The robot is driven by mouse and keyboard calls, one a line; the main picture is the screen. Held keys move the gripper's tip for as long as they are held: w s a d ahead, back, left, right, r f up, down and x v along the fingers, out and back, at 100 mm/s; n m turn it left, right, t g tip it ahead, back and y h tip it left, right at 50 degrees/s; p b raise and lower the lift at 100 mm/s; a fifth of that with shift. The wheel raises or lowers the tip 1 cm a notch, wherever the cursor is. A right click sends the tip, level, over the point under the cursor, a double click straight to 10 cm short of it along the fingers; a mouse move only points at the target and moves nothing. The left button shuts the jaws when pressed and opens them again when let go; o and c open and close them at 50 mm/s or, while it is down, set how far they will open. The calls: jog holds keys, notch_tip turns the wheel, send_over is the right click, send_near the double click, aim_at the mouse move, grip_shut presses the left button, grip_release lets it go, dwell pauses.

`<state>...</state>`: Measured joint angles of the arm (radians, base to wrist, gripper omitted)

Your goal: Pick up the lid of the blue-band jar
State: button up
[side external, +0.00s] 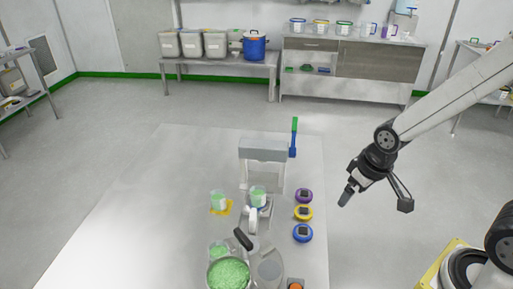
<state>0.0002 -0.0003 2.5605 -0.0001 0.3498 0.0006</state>
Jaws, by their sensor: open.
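A round blue piece with a dark square grip on top (302,233) sits near the right edge of the worktable. It looks like the blue lid; I cannot tell whether a jar is under it. A yellow one (303,213) and a purple one (303,195) stand in a row behind it. My gripper (346,197) is to the right of this row, raised and pointing down-left, apart from all three. It is open and nothing shows in it; its fingers are small in this view.
The worktable (130,200) is clear on its left side. A pan of green granules (229,274), a cup on a yellow pad (219,200), and a grey frame-like device (263,150) stand left of the lids. A blue-and-green upright tool (294,138) is at the back.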

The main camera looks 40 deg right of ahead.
jog(key=shift+w, duration=0.1)
dwell(0.7)
jog(key=m+g, duration=0.2)
jog(key=m, duration=1.4)
send_near(304, 229)
jog(key=shift+d+f, duration=0.1)
jog(key=shift+w+f+m+g, duration=0.2)
jog(key=shift+f+m+g, duration=0.1)
jog(key=shift+f+m, duration=0.6)
jog(key=shift+f, duration=1.15)
jog(key=shift+f, duration=0.1)
